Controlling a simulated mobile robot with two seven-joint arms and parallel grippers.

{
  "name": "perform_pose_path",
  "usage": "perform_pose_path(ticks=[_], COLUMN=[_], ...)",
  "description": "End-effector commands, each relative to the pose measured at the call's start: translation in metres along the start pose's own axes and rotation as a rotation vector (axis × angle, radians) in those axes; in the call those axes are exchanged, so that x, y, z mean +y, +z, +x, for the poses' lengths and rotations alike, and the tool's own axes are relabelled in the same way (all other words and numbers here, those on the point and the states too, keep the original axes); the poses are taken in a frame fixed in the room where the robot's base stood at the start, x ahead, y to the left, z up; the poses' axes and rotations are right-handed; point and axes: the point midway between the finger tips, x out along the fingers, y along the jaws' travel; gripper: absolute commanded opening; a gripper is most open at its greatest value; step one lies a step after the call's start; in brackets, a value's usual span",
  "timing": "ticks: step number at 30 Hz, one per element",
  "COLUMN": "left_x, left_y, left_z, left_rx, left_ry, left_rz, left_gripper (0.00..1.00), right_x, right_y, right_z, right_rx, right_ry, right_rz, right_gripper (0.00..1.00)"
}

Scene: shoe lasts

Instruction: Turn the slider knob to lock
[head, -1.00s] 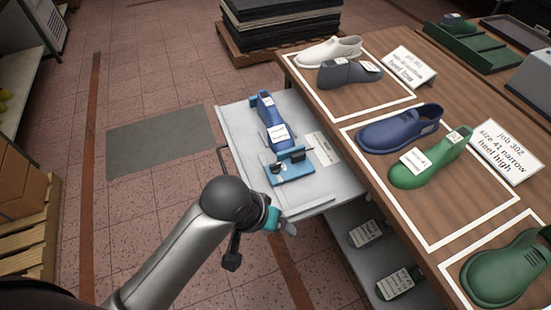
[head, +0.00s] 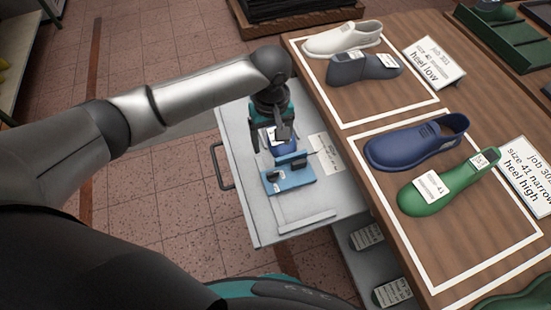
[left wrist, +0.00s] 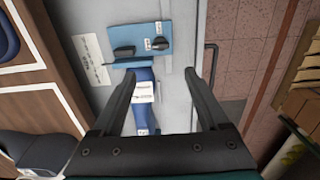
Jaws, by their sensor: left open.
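A blue fixture plate (head: 293,182) sits on the pulled-out grey drawer. It carries a small dark knob (head: 272,176) with little white labels beside it, and a longer black block (head: 291,160). In the left wrist view the plate (left wrist: 150,33) is at the top, with the knob (left wrist: 160,43) right of the block (left wrist: 124,52). A blue shoe last (left wrist: 144,78) with white labels lies behind the fixture, partly hidden by my arm in the head view. My left gripper (head: 283,138) is open above this last, short of the knob; its spread fingers (left wrist: 160,74) are empty. My right gripper is not in view.
The grey drawer (head: 258,213) has a handle at its left and a paper label (head: 327,153) at its right. The higher wooden bench (head: 400,100) stands right, with a blue shoe (head: 415,142), a green last (head: 440,188) and other shoes. Lasts lie on a shelf below.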

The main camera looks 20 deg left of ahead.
Motion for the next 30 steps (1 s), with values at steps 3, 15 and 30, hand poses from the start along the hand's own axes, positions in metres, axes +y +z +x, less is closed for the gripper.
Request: perform_pose_path(ticks=[3,15,30], left_x=[0.000,0.000,0.001], left_y=[0.001,0.001,0.000], left_z=[0.020,0.106,0.146], left_rx=[-0.001,0.000,0.001], left_ry=[-0.002,-0.001,0.002], left_rz=[0.001,0.004,0.004], left_gripper=[0.78,0.78,0.78], right_x=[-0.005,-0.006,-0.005], right_y=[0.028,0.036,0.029], right_z=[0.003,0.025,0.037], right_rx=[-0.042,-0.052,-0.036], right_ry=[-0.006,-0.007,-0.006], right_rz=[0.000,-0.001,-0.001], right_gripper=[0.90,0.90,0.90])
